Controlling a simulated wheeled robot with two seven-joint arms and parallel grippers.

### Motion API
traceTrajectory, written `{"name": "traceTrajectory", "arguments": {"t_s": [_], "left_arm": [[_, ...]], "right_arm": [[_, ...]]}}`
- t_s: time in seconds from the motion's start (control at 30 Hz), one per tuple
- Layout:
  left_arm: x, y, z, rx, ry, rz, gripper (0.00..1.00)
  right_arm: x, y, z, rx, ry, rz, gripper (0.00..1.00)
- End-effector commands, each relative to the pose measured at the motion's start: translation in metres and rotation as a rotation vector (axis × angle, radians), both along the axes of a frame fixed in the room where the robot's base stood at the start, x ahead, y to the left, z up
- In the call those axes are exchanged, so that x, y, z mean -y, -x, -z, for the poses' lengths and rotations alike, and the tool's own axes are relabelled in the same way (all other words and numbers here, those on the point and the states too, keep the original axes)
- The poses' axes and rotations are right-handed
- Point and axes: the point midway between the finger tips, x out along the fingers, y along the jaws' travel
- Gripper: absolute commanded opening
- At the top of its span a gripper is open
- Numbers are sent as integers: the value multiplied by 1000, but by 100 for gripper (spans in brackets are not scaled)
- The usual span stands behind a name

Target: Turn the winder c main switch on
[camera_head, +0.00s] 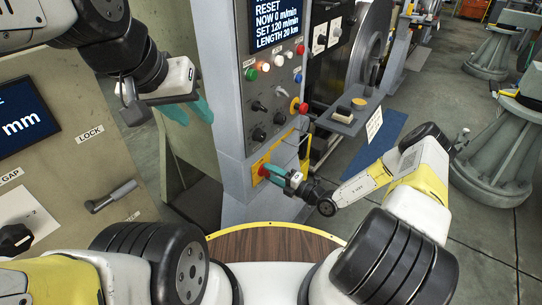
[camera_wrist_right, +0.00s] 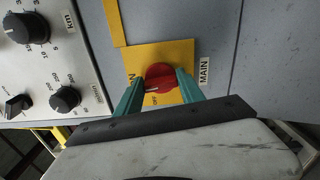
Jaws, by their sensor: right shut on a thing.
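The main switch is a red knob (camera_wrist_right: 160,77) on a yellow plate (camera_wrist_right: 135,57) with a MAIN label beside it in the right wrist view. In the head view the knob (camera_head: 263,171) is low on the grey control column. My right gripper (camera_wrist_right: 161,84) is shut on the knob, one teal finger on each side. It also shows in the head view (camera_head: 270,170). My left gripper (camera_head: 188,111) hangs at upper left, its teal fingers apart, empty and away from the column.
Above the switch are a display (camera_head: 275,22), coloured buttons (camera_head: 265,66), black dials (camera_head: 259,134) and a red knob on yellow (camera_head: 299,106). A panel with a lever (camera_head: 110,197) stands at left. A small shelf (camera_head: 345,112) juts out right of the column.

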Motion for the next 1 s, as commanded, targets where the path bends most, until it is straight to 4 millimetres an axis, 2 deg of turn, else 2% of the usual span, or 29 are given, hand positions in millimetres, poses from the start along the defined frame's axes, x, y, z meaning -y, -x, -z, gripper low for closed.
{"name": "traceTrajectory", "arguments": {"t_s": [0.3,0.83,0.87,0.93,0.97,1.0], "left_arm": [[0,0,0,0,0,0,36],[0,0,0,0,0,0,36],[0,0,0,0,0,0,36],[0,0,0,0,0,0,36],[0,0,0,0,0,0,36],[0,0,0,0,0,0,36]], "right_arm": [[1,0,1,-94,-65,2,5],[1,0,2,-112,-78,2,5],[1,0,2,-112,-78,2,49],[1,0,2,-112,-78,2,63],[1,0,2,-112,-78,2,67],[1,0,2,-111,-78,1,67]]}}
